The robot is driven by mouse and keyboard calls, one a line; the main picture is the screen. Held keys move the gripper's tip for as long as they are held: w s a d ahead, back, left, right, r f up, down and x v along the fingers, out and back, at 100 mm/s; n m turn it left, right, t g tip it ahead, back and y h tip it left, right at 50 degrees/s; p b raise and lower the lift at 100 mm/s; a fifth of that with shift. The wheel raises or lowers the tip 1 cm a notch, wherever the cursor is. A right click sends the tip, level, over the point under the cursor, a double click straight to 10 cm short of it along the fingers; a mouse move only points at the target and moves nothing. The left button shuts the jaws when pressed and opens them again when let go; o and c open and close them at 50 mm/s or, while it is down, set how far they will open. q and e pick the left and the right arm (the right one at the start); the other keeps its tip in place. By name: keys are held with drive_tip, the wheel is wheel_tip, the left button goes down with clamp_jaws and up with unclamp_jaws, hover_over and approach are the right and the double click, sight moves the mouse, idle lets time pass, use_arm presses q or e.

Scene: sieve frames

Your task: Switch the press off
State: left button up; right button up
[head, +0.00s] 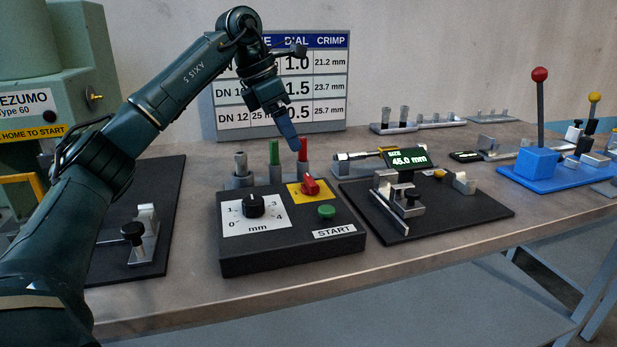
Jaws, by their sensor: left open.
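The control box (292,250) is a black box on the bench in the middle of the head view. A red rotary switch (311,186) sits on a yellow plate at its top back right. Its exact setting is too small to tell. A black dial (254,206) on a white 0–4 mm scale is to its left, and a green START button (326,211) is in front of it. My left gripper (286,128) is open and empty. It is above and behind the box, higher than the red switch and apart from it. My right gripper is out of view.
Grey, green and red-topped pins (274,153) stand behind the box. A black mat (470,212) with a clamp fixture and a 45.0 mm display (407,160) lies right. The green press (60,95) stands left. A blue lever base (533,165) is far right.

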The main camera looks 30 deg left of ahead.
sight(310, 179)
use_arm(q)
drive_tip(key=b+x, duration=0.1)
drive_tip(key=x, duration=1)
drive_tip(key=shift+d, duration=0.1)
drive_tip(key=shift+r, duration=0.1)
drive_tip(key=shift+c, duration=0.5)
drive_tip(key=c, duration=0.9)
